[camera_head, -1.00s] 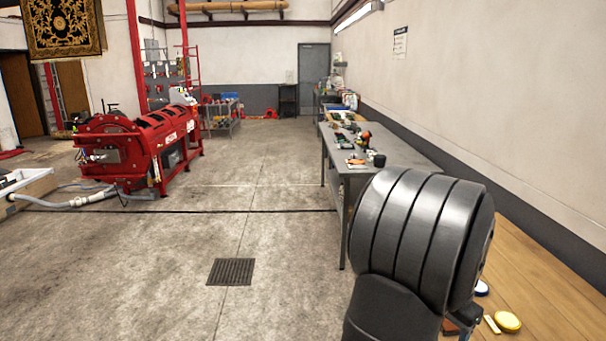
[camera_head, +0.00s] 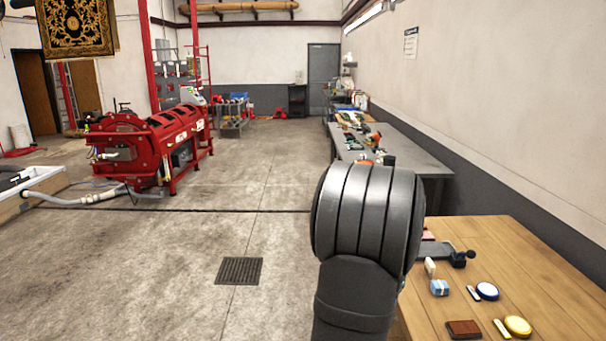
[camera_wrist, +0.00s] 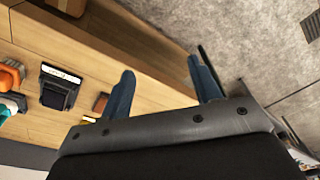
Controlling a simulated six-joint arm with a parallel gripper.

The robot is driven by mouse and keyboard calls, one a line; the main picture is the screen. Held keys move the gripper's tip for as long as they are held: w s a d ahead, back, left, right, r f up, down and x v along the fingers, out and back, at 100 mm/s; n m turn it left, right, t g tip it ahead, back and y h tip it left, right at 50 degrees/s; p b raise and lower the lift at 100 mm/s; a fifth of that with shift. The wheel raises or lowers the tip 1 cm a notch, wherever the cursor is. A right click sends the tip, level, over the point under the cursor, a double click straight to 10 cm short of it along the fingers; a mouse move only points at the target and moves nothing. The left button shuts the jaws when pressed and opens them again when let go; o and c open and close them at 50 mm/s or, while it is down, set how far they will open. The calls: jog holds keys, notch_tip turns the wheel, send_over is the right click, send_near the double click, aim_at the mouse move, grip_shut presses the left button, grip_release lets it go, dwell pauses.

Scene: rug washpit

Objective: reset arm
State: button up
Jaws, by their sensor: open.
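My gripper (camera_wrist: 162,88) shows in the wrist view with its two blue fingers apart and nothing between them. The fingers point toward the edge of a wooden table, with grey concrete floor to the right. I cannot tell the height above the wood. In the head view a dark grey rounded link of my arm stands upright at lower centre right. My gripper does not show there.
A wooden table (camera_head: 480,255) at right holds a blue block (camera_head: 439,287), a brown block (camera_head: 464,329), a blue-and-white round tin (camera_head: 487,291) and a yellow one (camera_head: 517,326). A grey workbench (camera_head: 410,150) stands behind. Open floor with a drain (camera_head: 239,271) lies left.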

jog(key=shift+n, duration=0.4)
jog(key=shift+w+a+f, duration=0.1)
jog(key=shift+w+a, duration=0.2)
jog(key=shift+a, duration=0.35)
jog(key=shift+w+a, duration=0.35)
jog(key=shift+a, duration=0.25)
jog(key=shift+w+a+f, duration=0.1)
jog(key=shift+w+a, duration=0.2)
jog(key=shift+a, duration=0.35)
